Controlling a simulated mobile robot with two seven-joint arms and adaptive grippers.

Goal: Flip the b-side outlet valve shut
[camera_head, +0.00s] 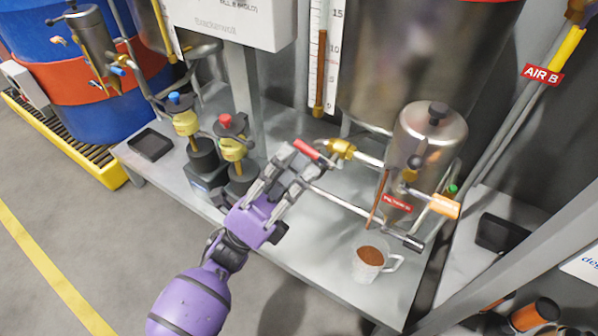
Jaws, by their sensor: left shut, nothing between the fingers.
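A brass valve (342,148) sits on the pipe at the base of the large metal tank. A red lever (307,150) extends from it to the left. My left gripper (297,163) is shut and empty, with its fingertips right at the red lever; I cannot tell whether they touch it. The fingers hide part of the pipe below. I cannot tell which lever is the b-side outlet valve. My right gripper is out of view.
A cup of brown liquid (370,256) stands on the grey bench (318,262) below the canister. Regulators with a blue knob (174,98) and a red knob (225,120) stand left of my gripper. A sight gauge (322,60) hangs behind.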

